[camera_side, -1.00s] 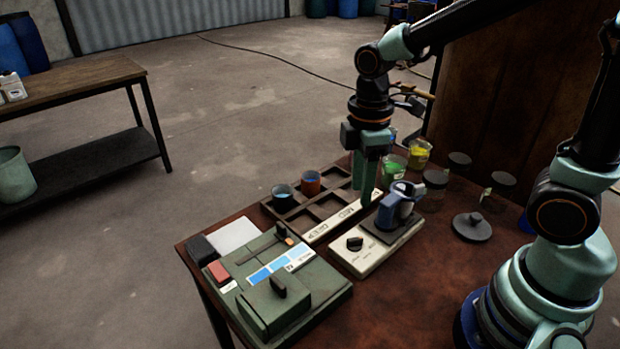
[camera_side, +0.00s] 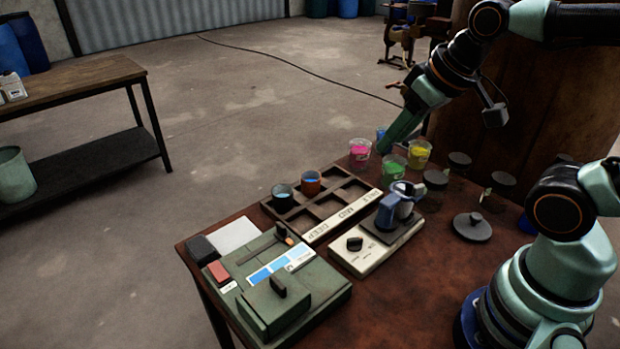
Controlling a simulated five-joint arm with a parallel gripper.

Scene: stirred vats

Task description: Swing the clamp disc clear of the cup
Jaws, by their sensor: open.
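A cream mixer unit (camera_side: 362,258) with a black knob stands on the brown table. On its dark plate is a blue upright part (camera_side: 388,212), with a pale grey rounded part (camera_side: 406,190) at its top right. I cannot tell the clamp disc from the cup in this cluster; the parts overlap and are small. My gripper (camera_side: 384,147) is open, tilted down to the left, beyond the mixer. Its tips are close to a pink cup (camera_side: 359,153) and a blue one (camera_side: 381,134) at the table's far side. I see nothing held between them.
Green (camera_side: 394,168) and yellow (camera_side: 418,154) cups stand behind the mixer. A dark knobbed lid (camera_side: 472,227) lies right. A green machine (camera_side: 290,300) fills the front left.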

